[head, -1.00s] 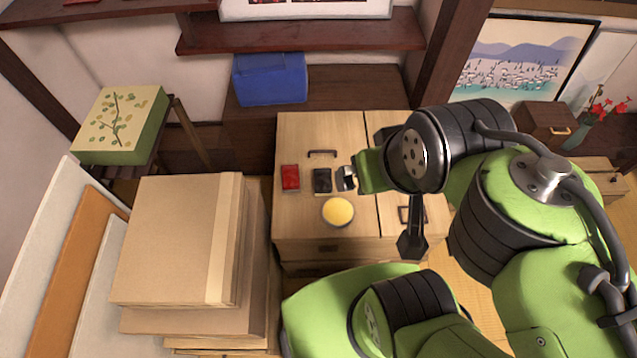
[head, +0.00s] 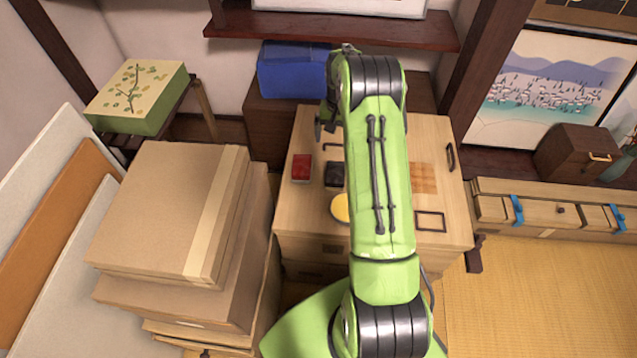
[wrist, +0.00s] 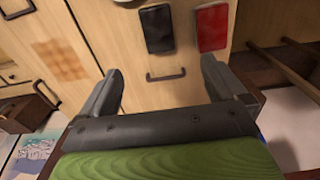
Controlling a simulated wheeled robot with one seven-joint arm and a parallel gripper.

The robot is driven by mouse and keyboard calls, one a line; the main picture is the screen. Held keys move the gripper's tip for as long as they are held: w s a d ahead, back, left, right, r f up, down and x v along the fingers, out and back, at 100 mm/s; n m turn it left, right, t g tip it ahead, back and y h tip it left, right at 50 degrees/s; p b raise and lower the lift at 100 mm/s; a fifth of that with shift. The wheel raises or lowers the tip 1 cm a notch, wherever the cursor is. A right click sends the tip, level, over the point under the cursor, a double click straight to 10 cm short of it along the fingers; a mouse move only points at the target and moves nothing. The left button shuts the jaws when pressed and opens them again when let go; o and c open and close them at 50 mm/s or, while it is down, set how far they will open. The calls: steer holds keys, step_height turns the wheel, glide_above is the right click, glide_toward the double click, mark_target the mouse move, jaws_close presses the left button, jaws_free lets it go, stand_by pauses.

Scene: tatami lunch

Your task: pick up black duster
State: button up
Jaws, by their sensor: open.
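A black rectangular block, which looks like the black duster (head: 334,174), lies on the light wood cabinet top (head: 300,215), just right of a red block. The duster also shows in the wrist view (wrist: 157,28), lying beyond my fingertips. My gripper (wrist: 160,82) is open and empty, with its two fingers spread wide over the wood. In the head view my arm hides most of the gripper; a dark finger part shows above the blocks. The duster is apart from both fingers.
The red block (head: 301,168) is close beside the duster. A yellow round thing (head: 340,208) sits nearer the front, partly hidden by my arm. A handle (wrist: 166,76) lies between my fingers and the duster. A blue box (head: 292,70) stands behind; stacked cardboard boxes (head: 165,215) stand left.

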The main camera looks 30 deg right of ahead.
steer(key=b, duration=0.3)
glide_toward(336, 172)
steer(key=f, duration=0.5)
steer(key=shift+w+f, duration=0.1)
steer(key=shift+w, duration=0.25)
steer(key=f+b, duration=0.1)
steer(key=f, duration=0.1)
steer(key=f+b, duration=0.1)
steer(key=f, duration=0.2)
steer(key=shift+s+d+f+b, duration=0.1)
steer(key=shift+s+f+b, duration=0.1)
steer(key=shift+f+b, duration=0.1)
steer(key=shift+r, duration=0.15)
steer(key=c, duration=1.2)
step_height(336, 172, up, 10)
steer(key=p, duration=0.3)
steer(key=shift+p, duration=0.35)
steer(key=o, duration=0.6)
steer(key=shift+c, duration=0.2)
steer(key=c, duration=0.3)
